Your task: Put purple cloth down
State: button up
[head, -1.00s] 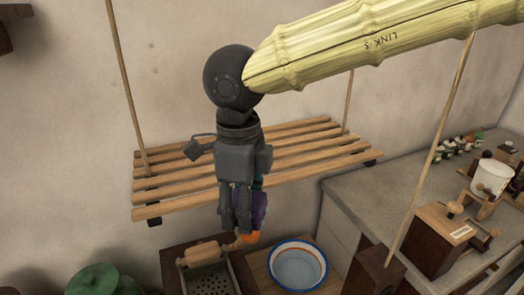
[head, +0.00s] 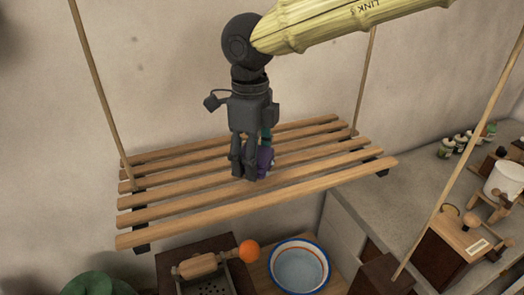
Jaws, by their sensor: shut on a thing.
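My gripper (head: 246,172) points down over the middle of the hanging slatted wooden shelf (head: 325,190). It is shut on the purple cloth (head: 265,160), a small bunched piece that shows just right of the fingers. The fingers hide much of the cloth. The cloth is at or just above the slats; I cannot tell whether it touches them.
Ropes (head: 98,90) hold the shelf at its corners. Below stand a white bowl with a blue and orange rim (head: 299,268), a grater box (head: 205,270) and an orange ball (head: 249,250). A counter with a wooden grinder (head: 450,245) is at right. The slats around my gripper look clear.

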jog(key=w, duration=0.1)
jog(key=w+d+p, duration=0.1)
jog(key=w, duration=0.1)
jog(key=w+d, duration=0.1)
jog(key=w, duration=0.1)
jog(key=shift+w+f, duration=0.2)
jog(key=shift+a+f+p, duration=0.1)
jog(key=shift+f+p, duration=0.8)
jog(key=shift+f, duration=0.85)
jog(key=shift+s, duration=0.1)
jog(key=o, duration=1.1)
jog(key=shift+f, duration=0.15)
notch_tip(320, 180, up, 12)
jog(key=b, duration=0.2)
jog(key=shift+r, duration=0.2)
jog(key=shift+f, duration=0.1)
